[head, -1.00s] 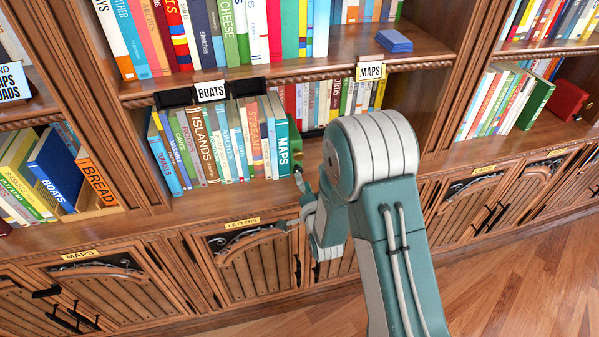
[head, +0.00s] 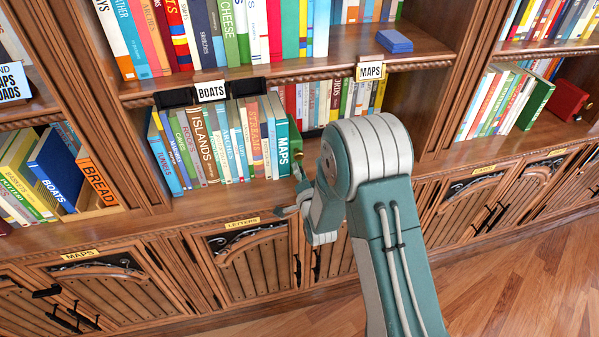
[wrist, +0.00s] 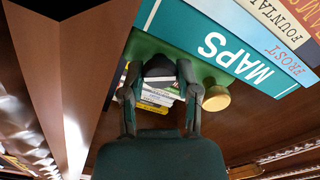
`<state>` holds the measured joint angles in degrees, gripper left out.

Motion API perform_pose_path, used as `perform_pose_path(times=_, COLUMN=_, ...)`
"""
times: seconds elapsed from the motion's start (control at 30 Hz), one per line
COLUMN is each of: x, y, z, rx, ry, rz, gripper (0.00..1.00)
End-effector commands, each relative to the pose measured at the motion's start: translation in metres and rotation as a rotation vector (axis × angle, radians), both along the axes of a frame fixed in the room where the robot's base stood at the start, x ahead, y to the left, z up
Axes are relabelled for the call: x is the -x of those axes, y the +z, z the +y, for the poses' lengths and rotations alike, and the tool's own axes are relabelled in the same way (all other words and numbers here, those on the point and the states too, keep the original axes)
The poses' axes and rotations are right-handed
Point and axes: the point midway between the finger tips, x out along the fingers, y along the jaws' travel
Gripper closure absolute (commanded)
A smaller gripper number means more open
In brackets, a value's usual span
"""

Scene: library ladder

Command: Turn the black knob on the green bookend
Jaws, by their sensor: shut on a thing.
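The green bookend (head: 294,139) stands upright at the right end of the row of books, against the teal MAPS book (head: 283,150). In the wrist view the bookend (wrist: 205,73) shows as a green plate behind my fingers, with the MAPS book (wrist: 225,50) beside it, upside down. The black knob (wrist: 158,66) sits between my fingertips. My gripper (wrist: 157,75) is shut on it, one finger on each side. A round brass knob (wrist: 216,98) on the bookend is just right of the right finger.
Books with yellow and white spines (wrist: 155,100) show behind my fingers. A wooden upright (wrist: 70,75) stands close on the left in the wrist view. Shelf boards lie above and below the bookend. A blue stack (head: 394,41) is on the upper shelf.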

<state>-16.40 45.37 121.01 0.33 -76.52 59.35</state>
Motion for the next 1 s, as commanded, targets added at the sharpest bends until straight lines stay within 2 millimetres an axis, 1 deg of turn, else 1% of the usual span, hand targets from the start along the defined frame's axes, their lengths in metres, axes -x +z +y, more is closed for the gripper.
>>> perform_pose_path(times=0.17, x=0.0002, y=-0.0017, z=-0.0005, rx=0.040, ry=-0.002, rz=-0.006, gripper=1.00)
perform_pose_path(times=0.37, x=0.0003, y=-0.0018, z=-0.0004, rx=0.149, ry=-0.002, rz=-0.036, gripper=1.00)
perform_pose_path(times=1.0, x=0.0013, y=-0.0013, z=0.0020, rx=0.709, ry=0.001, rz=-0.196, gripper=1.00)
